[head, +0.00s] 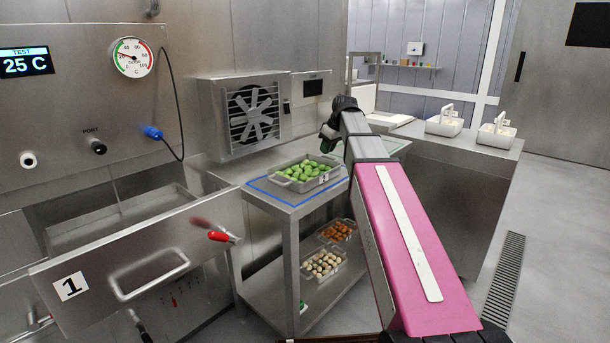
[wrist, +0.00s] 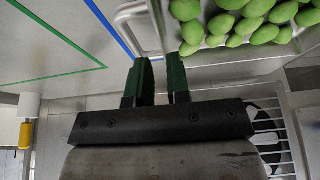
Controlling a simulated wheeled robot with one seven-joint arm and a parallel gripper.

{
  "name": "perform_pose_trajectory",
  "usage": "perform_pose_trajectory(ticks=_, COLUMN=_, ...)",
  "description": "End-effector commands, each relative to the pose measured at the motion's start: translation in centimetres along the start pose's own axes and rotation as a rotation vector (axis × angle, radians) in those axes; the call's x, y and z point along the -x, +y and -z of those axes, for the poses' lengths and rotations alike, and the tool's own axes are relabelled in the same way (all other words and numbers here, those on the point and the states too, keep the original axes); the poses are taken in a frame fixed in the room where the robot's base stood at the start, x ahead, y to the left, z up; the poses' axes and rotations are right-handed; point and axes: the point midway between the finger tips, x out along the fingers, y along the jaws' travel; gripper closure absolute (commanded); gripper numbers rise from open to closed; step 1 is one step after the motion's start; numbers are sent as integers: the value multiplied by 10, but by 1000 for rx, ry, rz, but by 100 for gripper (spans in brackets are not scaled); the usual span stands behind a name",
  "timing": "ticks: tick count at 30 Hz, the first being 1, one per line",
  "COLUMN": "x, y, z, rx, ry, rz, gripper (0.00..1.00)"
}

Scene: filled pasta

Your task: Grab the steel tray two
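A steel tray (head: 296,184) filled with green pasta pieces stands on the steel side table, inside a blue outline. A white label (head: 323,179) on its front side seems to read 2. In the wrist view the tray's wall (wrist: 212,62) is at the upper right, and its wire handle (wrist: 127,14) sticks out to the left. My gripper (head: 328,146) is above and behind the tray's far right corner. In the wrist view its dark green fingers (wrist: 160,58) are a small gap apart, close to the handle. Whether they touch the handle is unclear.
A lower shelf holds trays of pale (head: 322,263) and orange-brown (head: 337,231) pieces. A fan unit (head: 252,113) stands behind the table. An open drawer front marked 1 (head: 150,262) juts out at left. White carriers (head: 444,123) stand on the right counter.

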Motion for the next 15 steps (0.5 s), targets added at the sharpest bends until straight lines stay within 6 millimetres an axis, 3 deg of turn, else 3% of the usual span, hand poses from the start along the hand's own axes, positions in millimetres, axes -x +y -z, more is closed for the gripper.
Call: perform_pose_trajectory(ticks=15, x=-51, y=-1, z=-6, rx=0, ry=0, rz=0, gripper=83)
